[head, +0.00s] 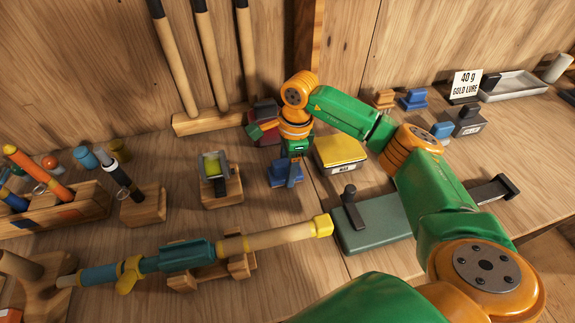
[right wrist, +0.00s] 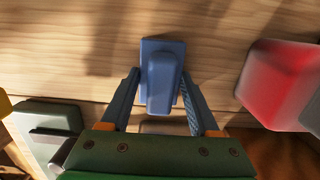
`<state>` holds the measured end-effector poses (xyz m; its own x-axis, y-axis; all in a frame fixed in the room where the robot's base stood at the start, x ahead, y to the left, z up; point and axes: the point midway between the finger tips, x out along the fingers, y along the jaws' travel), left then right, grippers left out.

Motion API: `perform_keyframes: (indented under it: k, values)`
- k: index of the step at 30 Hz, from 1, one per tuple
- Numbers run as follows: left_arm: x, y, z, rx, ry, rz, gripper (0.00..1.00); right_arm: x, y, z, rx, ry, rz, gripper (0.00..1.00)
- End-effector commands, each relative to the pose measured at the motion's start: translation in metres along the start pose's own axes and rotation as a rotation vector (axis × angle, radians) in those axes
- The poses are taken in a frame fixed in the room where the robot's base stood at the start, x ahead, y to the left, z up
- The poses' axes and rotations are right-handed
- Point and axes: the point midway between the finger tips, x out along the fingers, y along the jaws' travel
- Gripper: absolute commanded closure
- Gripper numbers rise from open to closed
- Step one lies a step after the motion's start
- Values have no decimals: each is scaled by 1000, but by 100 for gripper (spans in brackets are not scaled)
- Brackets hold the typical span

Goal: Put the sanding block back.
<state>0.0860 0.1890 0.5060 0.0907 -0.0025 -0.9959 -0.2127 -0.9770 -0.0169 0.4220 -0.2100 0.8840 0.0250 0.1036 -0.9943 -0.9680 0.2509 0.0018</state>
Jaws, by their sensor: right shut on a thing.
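The sanding block (head: 285,176) looks like a small blue block with a raised grip on a wider base. In the head view it is below my right gripper (head: 294,154), near the middle of the bench. In the right wrist view the block (right wrist: 162,75) sits between the two fingers of my right gripper (right wrist: 160,92), which is shut on its raised grip. I cannot tell whether its base touches the bench. My left gripper is not in view.
A yellow-topped box (head: 340,152) stands just right of the block, and a dark red object (head: 262,118) behind it. A wooden holder (head: 221,190) is to the left. A green base (head: 375,222) lies front right. Other blue blocks (head: 412,99) stand back right.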

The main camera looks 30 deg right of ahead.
Motion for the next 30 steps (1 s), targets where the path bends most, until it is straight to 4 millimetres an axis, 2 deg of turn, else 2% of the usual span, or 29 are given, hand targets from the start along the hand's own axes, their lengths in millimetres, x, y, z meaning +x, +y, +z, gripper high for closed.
perform_keyframes:
  k: [2,3,6,14,16,18,20,27,30]
  values:
    - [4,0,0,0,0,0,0,4,0,0,0,0,0,100]
    - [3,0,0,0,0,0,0,3,0,0,0,0,0,33]
    - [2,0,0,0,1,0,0,2,0,0,0,0,0,8]
    - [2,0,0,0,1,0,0,2,0,0,0,0,0,8]
    - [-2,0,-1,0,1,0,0,-3,0,0,0,-1,0,8]
    - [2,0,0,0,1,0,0,-8,-1,0,0,-1,-4,8]
    - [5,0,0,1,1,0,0,-18,-1,1,-1,-2,-5,8]
    - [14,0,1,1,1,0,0,-82,-1,1,0,-3,-5,8]
    - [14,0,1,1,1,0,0,-104,-1,1,0,-2,-4,8]
